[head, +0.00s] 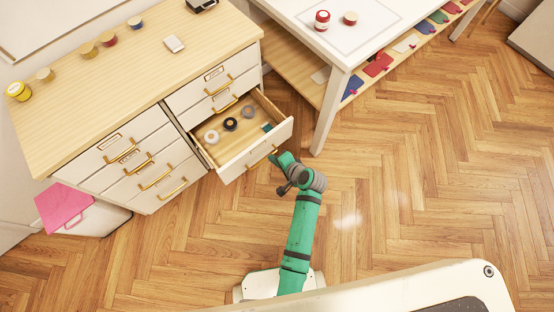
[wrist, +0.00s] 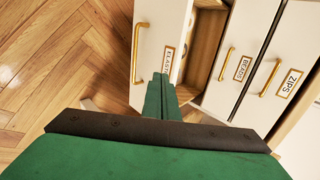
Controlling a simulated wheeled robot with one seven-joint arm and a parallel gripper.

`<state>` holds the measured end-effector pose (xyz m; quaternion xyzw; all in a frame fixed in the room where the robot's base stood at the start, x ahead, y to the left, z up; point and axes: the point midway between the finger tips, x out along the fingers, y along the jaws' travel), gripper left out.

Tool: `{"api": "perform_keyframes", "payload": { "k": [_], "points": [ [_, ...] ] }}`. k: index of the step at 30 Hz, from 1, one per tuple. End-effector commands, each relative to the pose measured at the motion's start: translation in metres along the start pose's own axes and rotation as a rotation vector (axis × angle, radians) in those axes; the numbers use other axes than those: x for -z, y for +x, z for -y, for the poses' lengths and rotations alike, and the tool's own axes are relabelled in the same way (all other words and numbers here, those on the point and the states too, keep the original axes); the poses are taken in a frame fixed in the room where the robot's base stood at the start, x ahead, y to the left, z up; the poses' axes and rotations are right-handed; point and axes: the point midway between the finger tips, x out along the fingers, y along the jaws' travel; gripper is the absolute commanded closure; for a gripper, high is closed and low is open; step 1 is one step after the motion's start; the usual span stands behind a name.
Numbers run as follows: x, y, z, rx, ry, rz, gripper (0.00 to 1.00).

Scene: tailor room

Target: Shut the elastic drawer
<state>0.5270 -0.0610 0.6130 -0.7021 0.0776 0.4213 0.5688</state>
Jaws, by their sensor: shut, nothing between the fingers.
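The elastic drawer (head: 278,143) stands pulled out of the cabinet in the head view, its white front facing my arm and several small rolls lying inside. In the wrist view its front (wrist: 153,32) carries a label reading ELASTIC (wrist: 168,61) and a brass handle (wrist: 135,54). My gripper (head: 276,158) is close in front of the drawer front in the head view. In the wrist view my gripper (wrist: 161,78) is shut and empty, its green fingertips over the lower part of the front, near the label. I cannot tell whether they touch it.
The wooden-topped cabinet (head: 110,92) has its other visible drawers shut, among them BEADS (wrist: 242,66) and ZIPS (wrist: 286,82). A white table (head: 350,35) with a leg close to the drawer stands to the right. Open floor lies at right.

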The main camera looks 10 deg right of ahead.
Motion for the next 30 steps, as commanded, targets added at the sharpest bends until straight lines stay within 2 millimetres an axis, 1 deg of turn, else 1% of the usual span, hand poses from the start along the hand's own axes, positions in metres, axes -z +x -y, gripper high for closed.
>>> {"api": "perform_keyframes", "payload": {
  "k": [1, 3, 9, 12, 15, 19, 30],
  "points": [
    [-0.001, 0.011, 0.001, 0.0, -0.001, 0.002, 1.0],
    [-0.001, 0.024, 0.001, 0.0, -0.002, 0.002, 1.0],
    [0.0, 0.059, 0.001, -0.001, -0.002, 0.0, 1.0],
    [0.0, 0.069, 0.013, 0.001, -0.003, -0.001, 1.0],
    [0.001, 0.077, 0.02, 0.001, -0.002, -0.002, 1.0],
    [0.002, 0.082, 0.024, -0.001, 0.001, -0.004, 1.0],
    [0.003, 0.083, 0.026, 0.0, 0.002, -0.006, 1.0]
  ]
}}
